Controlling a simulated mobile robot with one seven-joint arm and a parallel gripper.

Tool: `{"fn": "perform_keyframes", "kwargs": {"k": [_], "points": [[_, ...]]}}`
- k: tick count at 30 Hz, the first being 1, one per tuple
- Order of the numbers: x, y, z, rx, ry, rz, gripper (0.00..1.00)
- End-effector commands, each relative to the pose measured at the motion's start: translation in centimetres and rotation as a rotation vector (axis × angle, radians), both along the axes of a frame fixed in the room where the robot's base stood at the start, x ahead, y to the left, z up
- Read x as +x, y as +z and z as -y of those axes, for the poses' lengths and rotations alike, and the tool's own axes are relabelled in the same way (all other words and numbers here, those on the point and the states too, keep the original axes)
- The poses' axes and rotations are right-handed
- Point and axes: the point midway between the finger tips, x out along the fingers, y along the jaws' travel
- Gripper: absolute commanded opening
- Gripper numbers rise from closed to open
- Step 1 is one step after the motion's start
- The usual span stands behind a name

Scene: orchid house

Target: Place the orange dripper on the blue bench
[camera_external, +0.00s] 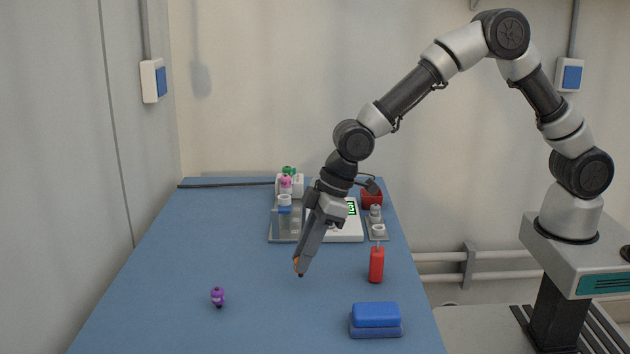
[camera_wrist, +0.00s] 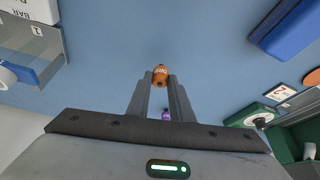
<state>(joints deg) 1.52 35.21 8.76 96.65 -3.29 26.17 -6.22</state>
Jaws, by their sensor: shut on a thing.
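The orange dripper (camera_wrist: 160,75) is between my fingertips in the wrist view. In the external view only a small orange part of it (camera_external: 296,262) shows at the end of my gripper (camera_external: 300,268). My gripper (camera_wrist: 161,82) is shut on it, pointing down over the blue bench (camera_external: 180,262), which fills much of the wrist view's background (camera_wrist: 120,45). I cannot tell whether the dripper touches the bench. A purple dripper (camera_external: 217,297) stands on the bench to the left of my gripper.
A red bottle (camera_external: 376,266) stands right of my gripper, with a blue block (camera_external: 375,315) nearer the front. A clear tray (camera_external: 284,238), a white device (camera_external: 348,232), a small grey tray (camera_external: 378,237) and a red container (camera_external: 371,199) stand farther back. The bench's left side is mostly clear.

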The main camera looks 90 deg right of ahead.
Motion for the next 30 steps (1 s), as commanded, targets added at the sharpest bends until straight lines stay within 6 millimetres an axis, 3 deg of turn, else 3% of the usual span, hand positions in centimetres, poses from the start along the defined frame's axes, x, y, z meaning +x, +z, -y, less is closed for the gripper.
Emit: {"fn": "perform_keyframes", "kwargs": {"k": [3, 15, 16, 18, 30], "points": [[0.0, -1.9, 0.0, 0.0, 0.0, -0.002, 0.0], [0.0, -2.5, 0.0, 0.0, -0.001, -0.001, 0.0], [0.0, -2.3, 0.0, 0.0, -0.001, -0.001, 0.25], [0.0, -2.3, 0.0, 0.0, -0.001, -0.001, 0.36], [0.0, -1.5, 0.1, 0.0, -0.001, 0.0, 0.38]]}}
